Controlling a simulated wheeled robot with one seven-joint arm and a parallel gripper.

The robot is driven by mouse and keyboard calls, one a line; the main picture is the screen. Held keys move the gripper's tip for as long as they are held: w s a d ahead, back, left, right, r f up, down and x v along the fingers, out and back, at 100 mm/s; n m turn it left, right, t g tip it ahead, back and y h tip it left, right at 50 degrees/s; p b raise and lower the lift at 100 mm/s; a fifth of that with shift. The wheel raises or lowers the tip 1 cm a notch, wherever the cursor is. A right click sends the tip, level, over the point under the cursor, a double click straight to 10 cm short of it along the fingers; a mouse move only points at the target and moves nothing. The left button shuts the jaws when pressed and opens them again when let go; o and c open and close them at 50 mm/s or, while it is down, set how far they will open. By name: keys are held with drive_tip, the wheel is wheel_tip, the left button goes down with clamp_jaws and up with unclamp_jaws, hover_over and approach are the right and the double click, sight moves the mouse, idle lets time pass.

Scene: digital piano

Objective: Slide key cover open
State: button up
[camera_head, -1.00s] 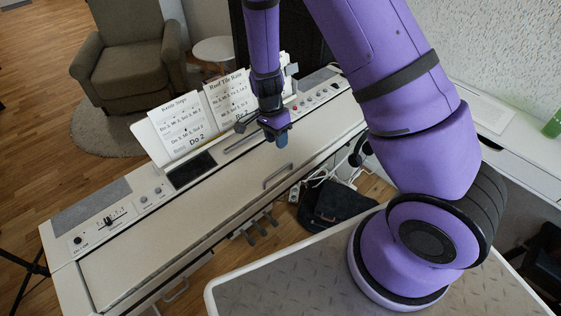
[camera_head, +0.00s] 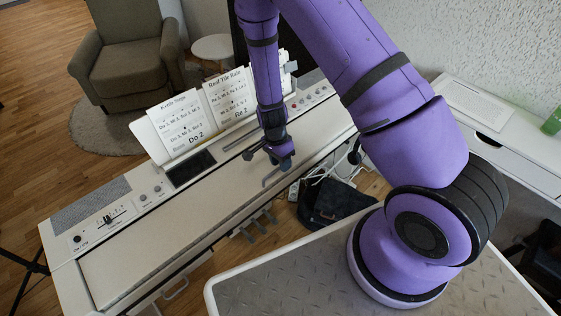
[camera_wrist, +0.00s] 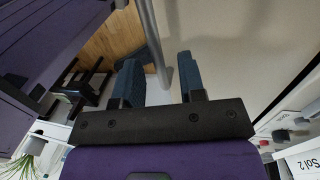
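The key cover (camera_head: 190,220) is a long beige panel across the digital piano, lying closed so that no keys show. A grey bar handle (camera_head: 268,178) sits near its front edge, partly hidden by my gripper (camera_head: 281,160). In the wrist view my gripper (camera_wrist: 160,65) is open, with two blue-grey fingers apart. The grey handle (camera_wrist: 152,38) runs between the fingers there, and I see no clear contact. The pale cover surface (camera_wrist: 235,45) fills the right of that view.
Song sheets (camera_head: 180,123) stand on the rack behind the cover. Control panels with knobs flank a dark screen (camera_head: 192,168). A dark bag (camera_head: 330,203) and cables lie on the floor beyond the front edge.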

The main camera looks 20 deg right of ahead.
clamp_jaws()
drive_tip(key=shift+w, duration=0.1)
hover_over(260, 155)
drive_tip(key=w, duration=0.1)
drive_tip(key=shift+a, duration=0.1)
unclamp_jaws()
